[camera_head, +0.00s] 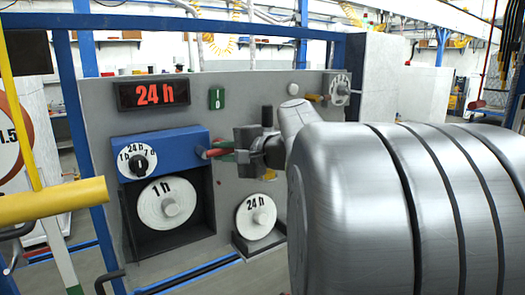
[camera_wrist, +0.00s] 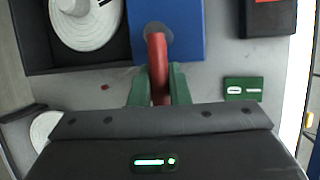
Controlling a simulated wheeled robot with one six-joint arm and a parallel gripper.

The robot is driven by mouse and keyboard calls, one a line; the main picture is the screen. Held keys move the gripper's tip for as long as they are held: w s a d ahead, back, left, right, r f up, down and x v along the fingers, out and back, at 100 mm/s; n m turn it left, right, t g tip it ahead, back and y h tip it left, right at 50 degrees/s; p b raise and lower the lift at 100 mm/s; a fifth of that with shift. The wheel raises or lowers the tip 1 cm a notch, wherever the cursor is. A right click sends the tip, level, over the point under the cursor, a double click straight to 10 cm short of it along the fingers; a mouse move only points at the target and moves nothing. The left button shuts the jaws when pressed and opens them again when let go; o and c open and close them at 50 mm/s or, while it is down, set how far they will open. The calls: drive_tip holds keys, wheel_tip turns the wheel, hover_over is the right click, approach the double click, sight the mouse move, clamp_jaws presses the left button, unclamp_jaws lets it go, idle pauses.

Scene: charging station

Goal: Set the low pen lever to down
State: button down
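A red lever (camera_head: 217,153) sticks out from the right side of the blue box (camera_head: 178,147) on the grey panel. It also shows in the wrist view (camera_wrist: 157,50), running from a round pivot on the blue box in between my green fingers. My gripper (camera_head: 228,152) is at the lever's free end, with one finger on each side. In the wrist view the fingers (camera_wrist: 160,88) appear to press against the lever, and its tip is hidden behind the gripper body. No label naming the lever is readable.
The blue box carries a black-and-white dial (camera_head: 138,162), above a recess with a "1 h" disc (camera_head: 167,204). A "24 h" disc (camera_head: 256,215) sits lower right, a red "24 h" display (camera_head: 152,94) above. A green switch (camera_head: 216,98) is nearby. A yellow bar (camera_head: 50,201) crosses the left foreground.

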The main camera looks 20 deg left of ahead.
drive_tip(key=shift+f, duration=0.15)
drive_tip(key=m+b, duration=0.1)
drive_tip(key=f+m+y+b, duration=0.1)
drive_tip(key=b, duration=0.1)
drive_tip(key=shift+f+m, duration=0.25)
drive_tip(key=shift+m, duration=0.15)
drive_tip(key=shift+s+a+f+m+t+y+b, duration=0.1)
drive_tip(key=shift+s+f+m+y+b, duration=0.1)
drive_tip(key=shift+m+y+b, duration=0.3)
drive_tip(key=shift+s+a+f+m+t+y+b, duration=0.1)
drive_tip(key=shift+a+f+m+y+b, duration=0.1)
drive_tip(key=shift+m+b, duration=0.55)
drive_tip(key=shift+s+a+f+m+t+y+b, duration=0.1)
drive_tip(key=shift+f+m+y+b, duration=0.15)
drive_tip(key=shift+m, duration=0.6)
drive_tip(key=c, duration=1.4)
unclamp_jaws()
drive_tip(key=shift+o, duration=0.2)
drive_tip(key=shift+r, duration=0.1)
drive_tip(key=shift+d, duration=0.15)
drive_tip(key=b+v, duration=0.2)
drive_tip(key=v, duration=1.1)
drive_tip(key=shift+s+d+f, duration=0.2)
drive_tip(key=shift+d, duration=0.05)
